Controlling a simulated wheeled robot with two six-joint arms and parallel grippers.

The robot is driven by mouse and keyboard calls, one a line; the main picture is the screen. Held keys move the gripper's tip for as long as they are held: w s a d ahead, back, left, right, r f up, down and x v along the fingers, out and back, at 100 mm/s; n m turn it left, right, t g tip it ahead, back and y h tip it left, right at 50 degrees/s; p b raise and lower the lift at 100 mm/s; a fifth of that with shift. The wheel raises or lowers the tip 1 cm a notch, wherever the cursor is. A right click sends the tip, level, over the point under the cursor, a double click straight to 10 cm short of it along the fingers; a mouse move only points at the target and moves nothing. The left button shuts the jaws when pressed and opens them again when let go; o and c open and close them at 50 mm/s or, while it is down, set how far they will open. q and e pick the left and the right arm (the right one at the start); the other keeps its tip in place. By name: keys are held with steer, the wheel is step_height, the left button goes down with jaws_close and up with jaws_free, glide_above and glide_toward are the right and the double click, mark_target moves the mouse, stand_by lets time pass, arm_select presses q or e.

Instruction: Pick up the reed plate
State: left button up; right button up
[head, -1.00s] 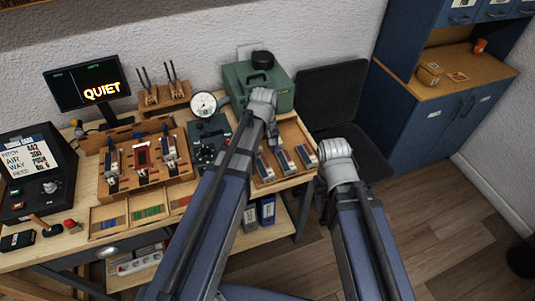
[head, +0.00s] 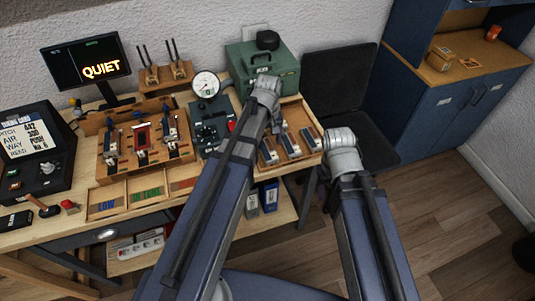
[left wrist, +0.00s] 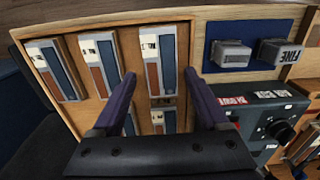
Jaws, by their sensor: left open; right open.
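Several reed plates lie in a wooden tray (head: 262,184) at the bench's right end; one reed plate (head: 290,144) is in the middle of its front row. In the left wrist view, reed plates with silver, brown and blue strips, such as this one (left wrist: 159,50), lie in the tray's slots. My left gripper (left wrist: 160,76) is open and empty, its fingers on either side of this plate in the picture, with no contact visible. In the head view my left gripper (head: 272,112) is above the tray's back part, its tips hidden. My right gripper (head: 341,152) is right of the tray, its fingers hidden.
A green case (head: 262,72) stands behind the tray. A dark tester with a round gauge (head: 206,85) stands left of it. A wooden fixture (head: 140,155) is further left. A black chair (head: 338,85) and blue cabinet (head: 430,115) are at right.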

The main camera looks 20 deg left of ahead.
mark_target(268, 149)
arm_select(q)
step_height(268, 149, down, 4)
steer(key=b, duration=0.3)
steer(key=shift+r, duration=0.1)
steer(key=shift+c, duration=0.3)
jaws_close()
steer(key=shift+r, duration=0.1)
